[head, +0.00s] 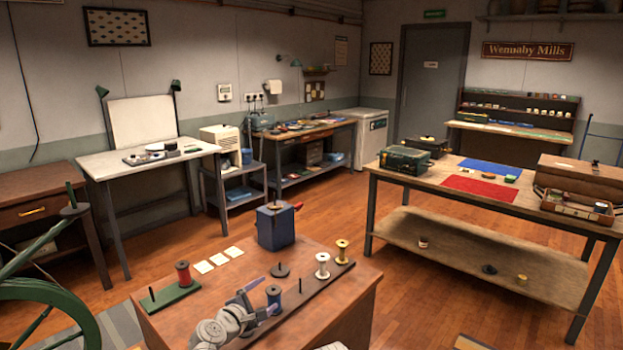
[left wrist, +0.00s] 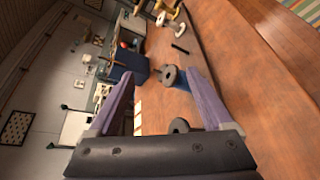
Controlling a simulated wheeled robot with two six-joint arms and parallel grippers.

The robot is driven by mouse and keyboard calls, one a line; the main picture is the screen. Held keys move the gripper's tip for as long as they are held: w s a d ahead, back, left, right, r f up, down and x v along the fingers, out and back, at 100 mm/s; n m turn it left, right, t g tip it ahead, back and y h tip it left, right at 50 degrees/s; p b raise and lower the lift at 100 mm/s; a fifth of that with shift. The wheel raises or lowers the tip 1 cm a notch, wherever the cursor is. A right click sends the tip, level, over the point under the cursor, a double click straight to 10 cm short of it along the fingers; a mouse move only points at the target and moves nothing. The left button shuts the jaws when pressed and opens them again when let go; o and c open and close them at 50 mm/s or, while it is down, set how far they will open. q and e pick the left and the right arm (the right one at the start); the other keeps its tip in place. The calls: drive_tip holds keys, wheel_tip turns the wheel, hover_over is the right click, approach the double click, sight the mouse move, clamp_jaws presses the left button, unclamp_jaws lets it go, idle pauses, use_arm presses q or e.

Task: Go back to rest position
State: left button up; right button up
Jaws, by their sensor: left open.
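My left gripper (head: 257,299) is open above the near part of the brown workbench (head: 330,263), beside a blue spool (head: 273,297). The spool stands on a long dark peg rail (head: 313,298). In the left wrist view the two purple fingers (left wrist: 160,82) are spread wide, and the blue spool (left wrist: 182,83) shows beyond them, near the right fingertip. I cannot tell whether they touch. Nothing is clearly held. My right gripper is in neither view.
A white spool (head: 322,266) and a yellow spool (head: 342,251) stand on the rail. A red spool (head: 183,273) stands on a green board (head: 171,297). A blue box (head: 276,227) and white cards (head: 219,259) lie farther back. A green wheel (head: 45,300) is at left.

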use_arm(q)
drive_tip(key=s+d+f+m+g+p, duration=0.2)
drive_tip(key=s+d+f+m+g, duration=0.15)
drive_tip(key=s+d+m, duration=0.3)
drive_tip(key=s+d+f+m+g+p, duration=0.2)
drive_tip(key=s+d+f+m+g, duration=0.1)
drive_tip(key=s+d+m+g, duration=0.4)
drive_tip(key=s+a+f+m+g+y+p, duration=0.1)
drive_tip(key=s+a+m+g+y+p, duration=0.2)
drive_tip(key=s+a+m+y, duration=0.4)
drive_tip(key=s+m, duration=0.3)
drive_tip(key=s, duration=0.1)
drive_tip(key=shift+s+a+f, duration=0.15)
drive_tip(key=shift+f, duration=0.1)
